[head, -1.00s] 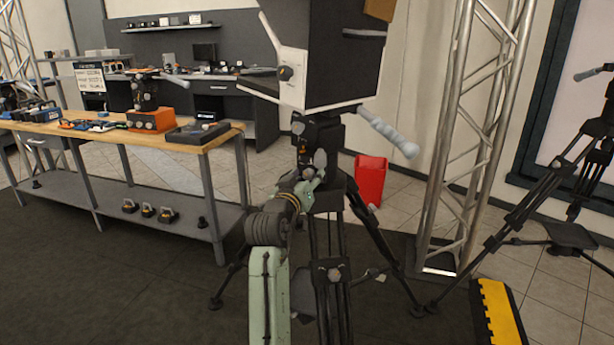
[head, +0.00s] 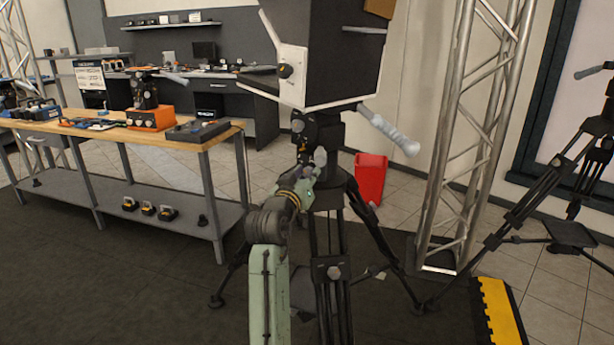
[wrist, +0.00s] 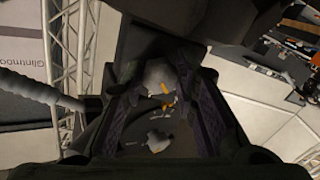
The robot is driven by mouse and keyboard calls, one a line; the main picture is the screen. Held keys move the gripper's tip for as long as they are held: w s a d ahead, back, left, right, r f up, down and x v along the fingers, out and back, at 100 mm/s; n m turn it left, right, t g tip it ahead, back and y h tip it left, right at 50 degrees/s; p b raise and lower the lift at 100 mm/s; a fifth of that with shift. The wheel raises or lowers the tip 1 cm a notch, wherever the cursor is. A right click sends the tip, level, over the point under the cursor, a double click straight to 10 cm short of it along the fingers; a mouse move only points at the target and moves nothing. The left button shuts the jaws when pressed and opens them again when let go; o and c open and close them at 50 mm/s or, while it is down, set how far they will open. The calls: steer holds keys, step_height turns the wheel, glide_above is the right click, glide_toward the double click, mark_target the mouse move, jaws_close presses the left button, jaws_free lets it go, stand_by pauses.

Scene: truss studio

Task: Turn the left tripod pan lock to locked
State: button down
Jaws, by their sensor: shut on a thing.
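The left tripod (head: 330,270) stands in the middle of the head view and bears a big black hooded camera rig (head: 335,50). Its dark head (head: 322,130) carries grey knobs on the side facing me. My gripper (head: 307,168) reaches up to this head from below. In the wrist view, the two dark fingers of my gripper (wrist: 160,85) stand on either side of a grey knob with an orange mark, the pan lock (wrist: 158,74), and are shut on it. A second grey piece with an orange mark (wrist: 158,140) shows lower between the fingers. I cannot read the lock's setting.
A grey pan handle (head: 390,131) sticks out to the right of the head. A metal truss (head: 468,130) stands close on the right, with a second tripod (head: 560,190) beyond. A workbench (head: 215,140) is at the left. A red bin (head: 370,178) stands behind.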

steer(key=shift+f+m+b, duration=0.1)
steer(key=shift+m+b, duration=0.2)
steer(key=shift+b, duration=0.05)
steer(key=m+b, duration=0.3)
steer(key=shift+f+m, duration=0.1)
steer(key=shift+m, duration=0.2)
steer(key=m+b, duration=0.3)
steer(key=m, duration=0.1)
steer(key=shift+m, duration=0.3)
steer(key=m+b, duration=0.3)
steer(key=m, duration=0.2)
steer(key=shift+a+b, duration=0.1)
steer(key=shift+b, duration=0.2)
steer(key=shift+m+b, duration=0.8)
steer(key=shift+m, duration=1.2)
steer(key=shift+r, duration=0.2)
steer(key=c, duration=1.3)
jaws_free()
